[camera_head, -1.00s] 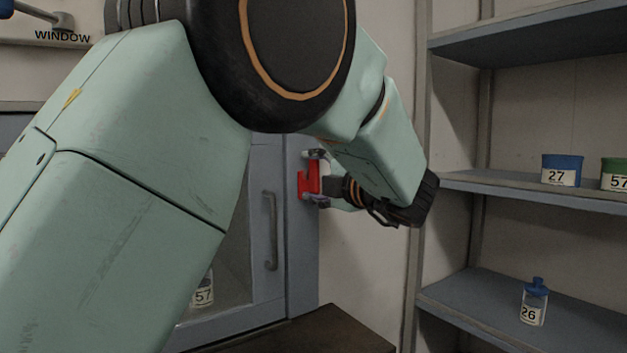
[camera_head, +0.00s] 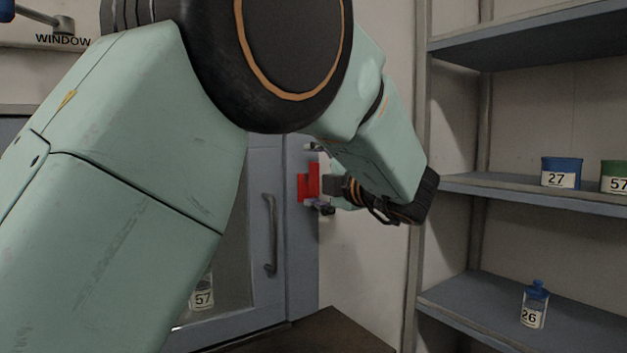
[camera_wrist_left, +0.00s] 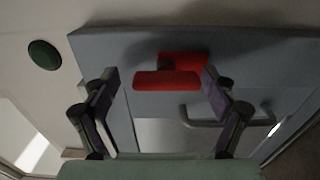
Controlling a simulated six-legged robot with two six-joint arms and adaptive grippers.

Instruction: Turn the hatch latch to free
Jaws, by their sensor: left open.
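The red hatch latch (camera_head: 309,186) is on the grey-blue frame of the hatch, right of its door handle (camera_head: 270,234). In the left wrist view the latch (camera_wrist_left: 166,80) shows as a red bar in front of a red plate. My left gripper (camera_head: 318,178) is at the latch, partly hidden behind my own arm. In the left wrist view its two fingers stand apart, one on each side of the red bar, with gaps visible. The gripper (camera_wrist_left: 160,110) is open and holds nothing. My right gripper is not in view.
A bottle labelled 57 (camera_head: 203,292) shows behind the hatch glass. Shelves at the right hold a blue tub 27 (camera_head: 561,172), a green tub (camera_head: 614,177) and a bottle 26 (camera_head: 534,304). A dark green round button (camera_wrist_left: 44,55) is on the wall.

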